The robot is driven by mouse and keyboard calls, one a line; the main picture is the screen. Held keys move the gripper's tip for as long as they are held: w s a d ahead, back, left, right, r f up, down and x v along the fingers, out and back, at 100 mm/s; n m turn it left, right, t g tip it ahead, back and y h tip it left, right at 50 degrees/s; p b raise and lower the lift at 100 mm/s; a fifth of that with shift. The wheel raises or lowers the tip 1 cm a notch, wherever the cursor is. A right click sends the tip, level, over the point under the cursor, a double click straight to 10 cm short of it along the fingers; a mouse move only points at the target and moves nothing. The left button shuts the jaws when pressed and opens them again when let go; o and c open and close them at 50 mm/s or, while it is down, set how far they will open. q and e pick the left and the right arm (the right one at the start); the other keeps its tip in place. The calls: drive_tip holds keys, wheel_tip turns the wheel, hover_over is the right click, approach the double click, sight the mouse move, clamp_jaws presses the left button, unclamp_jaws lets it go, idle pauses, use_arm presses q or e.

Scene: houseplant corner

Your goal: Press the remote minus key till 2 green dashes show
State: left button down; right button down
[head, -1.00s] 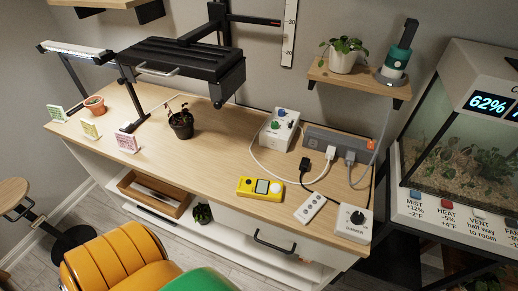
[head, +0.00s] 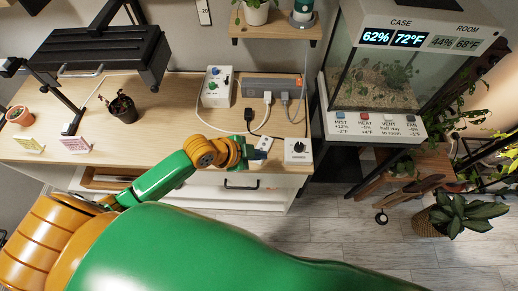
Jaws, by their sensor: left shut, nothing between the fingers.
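The white remote (head: 265,142) lies near the front edge of the wooden bench top, left of the dimmer box. Only its far end shows; my left gripper covers the rest, so I cannot make out the minus key. My left gripper (head: 257,155) is shut and empty, with its tip at or just over the remote's near part. I cannot tell whether it touches. No green dashes can be made out in the head view. My right gripper is not in view.
The dimmer box (head: 298,151) stands close right of the remote. Behind are a grey power strip (head: 273,87) with plugs and cables, and a white control box (head: 217,86). A potted seedling (head: 122,108) stands left. A terrarium (head: 375,85) is at right.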

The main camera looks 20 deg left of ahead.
use_arm(q)
drive_tip(key=w+a+r+m+t, duration=0.1)
drive_tip(key=w+a+m, duration=0.1)
drive_tip(key=w, duration=0.3)
drive_tip(key=shift+a+r, duration=0.35)
drive_tip(key=shift+a, duration=0.3)
drive_tip(key=shift+d, duration=0.1)
drive_tip(key=shift+f, duration=0.1)
wheel_tip(320, 180, down, 8)
drive_tip(key=b, duration=0.8)
drive_tip(key=shift+f, duration=0.35)
idle(0.5)
drive_tip(key=shift+f+b, duration=0.4)
drive_tip(key=shift+b, duration=0.1)
